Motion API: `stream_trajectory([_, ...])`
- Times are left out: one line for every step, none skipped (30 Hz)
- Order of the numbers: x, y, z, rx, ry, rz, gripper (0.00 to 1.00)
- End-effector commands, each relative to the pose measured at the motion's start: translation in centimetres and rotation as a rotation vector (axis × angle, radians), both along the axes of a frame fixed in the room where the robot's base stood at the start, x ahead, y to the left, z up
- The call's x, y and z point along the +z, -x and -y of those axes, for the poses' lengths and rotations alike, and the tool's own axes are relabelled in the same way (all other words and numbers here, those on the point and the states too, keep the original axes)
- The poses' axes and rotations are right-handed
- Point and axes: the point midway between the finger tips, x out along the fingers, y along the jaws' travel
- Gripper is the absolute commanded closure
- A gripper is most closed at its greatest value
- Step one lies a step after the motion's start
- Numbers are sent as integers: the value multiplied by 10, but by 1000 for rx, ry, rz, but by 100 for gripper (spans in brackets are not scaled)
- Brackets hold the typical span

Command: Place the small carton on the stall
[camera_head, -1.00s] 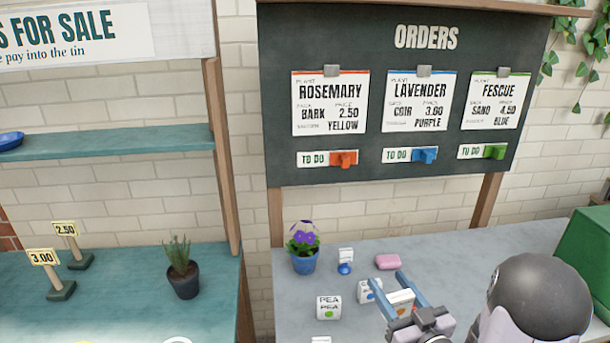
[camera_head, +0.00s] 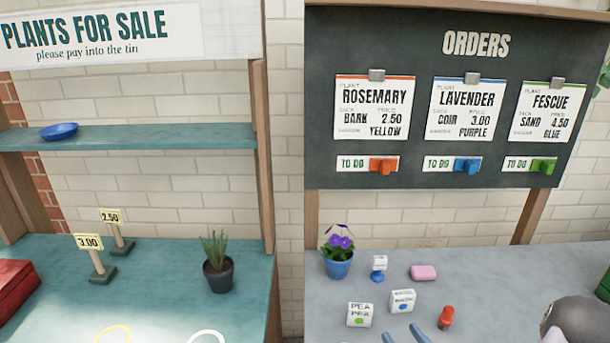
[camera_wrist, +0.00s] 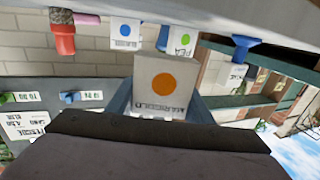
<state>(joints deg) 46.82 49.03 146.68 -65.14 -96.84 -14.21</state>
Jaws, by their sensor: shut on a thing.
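My gripper (camera_head: 404,336) shows only as two blue finger ends at the bottom edge of the head view. In the wrist view my gripper (camera_wrist: 168,92) is shut on a small white carton (camera_wrist: 168,65) with an orange dot and inverted lettering that seems to read Marigold. The carton is not visible in the head view. The stall (camera_head: 170,290) is the teal counter on the left, under the Plants for Sale sign. My gripper is right of it, over the grey bench.
The stall bears price stands (camera_head: 103,272), a potted plant (camera_head: 217,275), a yellow ring (camera_head: 114,333), a white ring (camera_head: 207,335) and a red box (camera_head: 15,287). The grey bench (camera_head: 490,270) holds a purple-flower pot (camera_head: 338,263), other cartons (camera_head: 360,314) and a red-topped item (camera_head: 446,317).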

Motion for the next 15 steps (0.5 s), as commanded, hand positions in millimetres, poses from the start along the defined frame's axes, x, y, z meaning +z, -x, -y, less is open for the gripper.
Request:
stream_trajectory([0, 0, 1, -3, 1, 1, 76])
stream_trajectory([0, 0, 1, -2, 1, 1, 76])
stream_trajectory([1, 0, -1, 2, 1, 1, 76])
stream_trajectory([2, -1, -1, 5, 2, 2, 76])
stream_trajectory([3, -2, -3, 11, 2, 2, 76])
stream_trajectory([5, -3, -4, 16, 3, 3, 76])
stream_trajectory([8, -4, -4, 20, 4, 4, 76])
stream_trajectory([10, -5, -5, 25, 4, 5, 76])
stream_trajectory([15, -7, -5, 32, 5, 8, 76])
stream_trajectory([18, -9, -6, 37, 5, 8, 76])
stream_trajectory([22, -10, -7, 44, 6, 8, 76])
stream_trajectory([28, -13, -8, 52, 6, 9, 76])
stream_trajectory([33, -15, -8, 57, 7, 11, 76])
stream_trajectory([39, -17, -9, 63, 7, 11, 76])
stream_trajectory([46, -20, -8, 63, 7, 11, 76])
